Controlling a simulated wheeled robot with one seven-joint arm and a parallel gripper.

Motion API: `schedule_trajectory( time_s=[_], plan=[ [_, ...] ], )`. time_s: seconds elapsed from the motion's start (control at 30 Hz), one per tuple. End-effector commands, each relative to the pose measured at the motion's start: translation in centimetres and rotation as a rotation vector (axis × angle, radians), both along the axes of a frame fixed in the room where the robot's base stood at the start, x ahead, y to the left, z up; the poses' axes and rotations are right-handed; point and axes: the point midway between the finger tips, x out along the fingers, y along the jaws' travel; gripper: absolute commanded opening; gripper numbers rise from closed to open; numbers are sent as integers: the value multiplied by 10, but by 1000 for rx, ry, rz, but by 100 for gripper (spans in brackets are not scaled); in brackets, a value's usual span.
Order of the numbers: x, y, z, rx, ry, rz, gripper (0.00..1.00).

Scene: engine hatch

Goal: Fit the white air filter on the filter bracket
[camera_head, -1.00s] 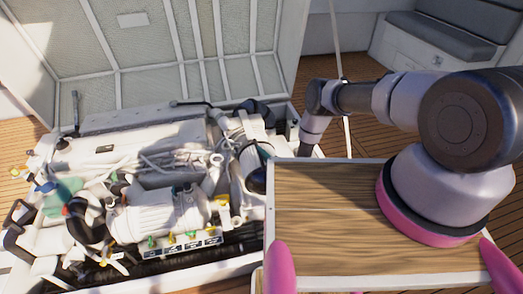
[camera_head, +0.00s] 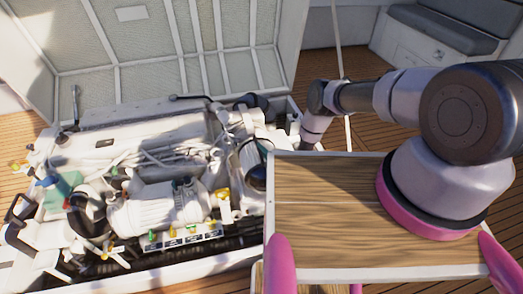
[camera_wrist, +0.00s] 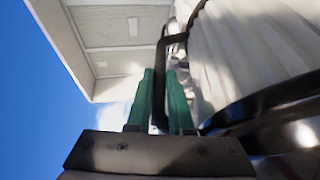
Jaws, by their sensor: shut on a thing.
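In the wrist view, a large white pleated body fills the upper right, with dark rims; I take it for the white air filter (camera_wrist: 250,50). A dark handle-like loop stands beside it. My gripper (camera_wrist: 160,85) has green fingers shut on this loop, which seems to belong to the filter. In the head view, my arm reaches to the right end of the engine bay, and the gripper end is hidden behind a wooden-topped box. I cannot pick out the filter or the filter bracket there.
The white engine (camera_head: 155,205) with hoses and coloured caps fills the bay at left. The raised hatch lid (camera_head: 170,50) stands behind it. The wooden-topped box (camera_head: 325,235) is in front at right. A grey-cushioned seat (camera_head: 440,35) is at the back right.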

Motion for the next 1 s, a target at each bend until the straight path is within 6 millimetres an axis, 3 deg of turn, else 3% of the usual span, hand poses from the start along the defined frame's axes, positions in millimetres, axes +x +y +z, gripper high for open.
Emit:
schedule_trajectory(
  time_s=[1.0],
  plan=[
    [-7,17,-2,2,-1,-1,0]
  ],
)
